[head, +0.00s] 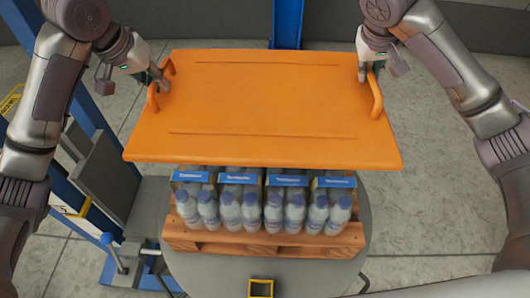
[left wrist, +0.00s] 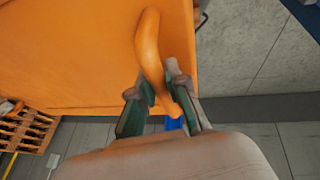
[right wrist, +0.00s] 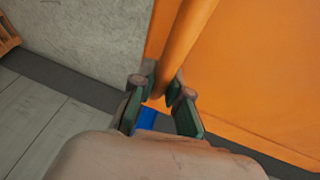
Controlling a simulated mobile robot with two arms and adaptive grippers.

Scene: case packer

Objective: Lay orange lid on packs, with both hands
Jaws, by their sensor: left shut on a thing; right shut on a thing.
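The orange lid (head: 265,105) is a flat panel with a curved handle on each side. It is held above the packs, and its near edge hides their far part. My left gripper (head: 163,80) is shut on the lid's left handle, which also shows in the left wrist view (left wrist: 150,50). My right gripper (head: 366,72) is shut on the right handle, which also shows in the right wrist view (right wrist: 187,35). The packs (head: 262,212) are clear bottles with blue caps and blue labels, standing upright on a wooden pallet (head: 250,243). A gap between lid and packs cannot be measured here.
The pallet rests on a round grey table (head: 215,272). A blue post (head: 287,22) stands behind the lid. A blue frame with grey panels (head: 105,180) is at the left. A small yellow-framed part (head: 261,287) is at the table's front. The floor at the right is clear.

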